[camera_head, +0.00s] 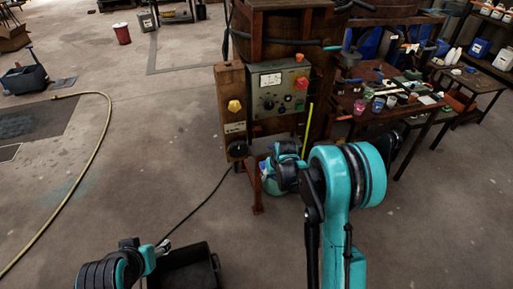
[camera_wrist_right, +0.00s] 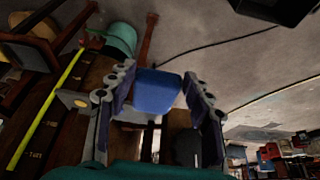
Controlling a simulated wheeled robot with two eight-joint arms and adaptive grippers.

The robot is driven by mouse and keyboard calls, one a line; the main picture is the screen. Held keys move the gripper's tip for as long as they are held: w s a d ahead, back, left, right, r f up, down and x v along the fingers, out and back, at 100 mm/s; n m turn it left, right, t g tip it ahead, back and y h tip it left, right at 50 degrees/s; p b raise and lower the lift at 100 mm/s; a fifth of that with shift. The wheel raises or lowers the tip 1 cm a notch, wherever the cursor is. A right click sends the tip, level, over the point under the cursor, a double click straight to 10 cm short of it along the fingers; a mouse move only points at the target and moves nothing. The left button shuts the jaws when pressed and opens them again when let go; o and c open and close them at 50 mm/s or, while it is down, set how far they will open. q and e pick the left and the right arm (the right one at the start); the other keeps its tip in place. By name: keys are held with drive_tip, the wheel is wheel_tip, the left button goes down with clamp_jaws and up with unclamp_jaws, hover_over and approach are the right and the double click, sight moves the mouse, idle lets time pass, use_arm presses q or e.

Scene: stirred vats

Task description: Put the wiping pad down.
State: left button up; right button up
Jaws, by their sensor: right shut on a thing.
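The wiping pad (camera_wrist_right: 157,92) is a blue block in the right wrist view, between the two fingers of my right gripper (camera_wrist_right: 160,98). My right gripper is shut on it. In the head view my right gripper (camera_head: 268,178) is low in front of the vat stand, just below the control panel; my own arm hides much of it and the pad is hard to make out. My left gripper (camera_head: 163,246) is at the lower left, over a dark open bin; it is too small to tell whether it is open or shut.
The control panel (camera_head: 279,90) with a red button is fixed to the vat stand. A cluttered table (camera_head: 345,104) stands to its right. A dark bin (camera_head: 190,272) is at the bottom, a hose (camera_head: 92,160) lies on the left, and a cable crosses the floor.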

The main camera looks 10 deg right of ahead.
drive_tip(key=w, duration=0.1)
drive_tip(key=w+f, duration=0.1)
drive_tip(key=w, duration=0.1)
drive_tip(key=shift+w+d+f, duration=0.25)
drive_tip(key=shift+w+d, duration=0.05)
drive_tip(key=shift+d, duration=0.05)
drive_tip(key=b, duration=0.3)
approach(259, 151)
wheel_tip(259, 151, down, 4)
drive_tip(key=w, duration=0.2)
drive_tip(key=shift+w+f, duration=0.1)
drive_tip(key=shift+w, duration=0.15)
drive_tip(key=shift+w+f+b, duration=0.15)
drive_tip(key=shift+f+b, duration=0.4)
drive_tip(key=shift+f, duration=0.25)
drive_tip(key=shift+r, duration=0.15)
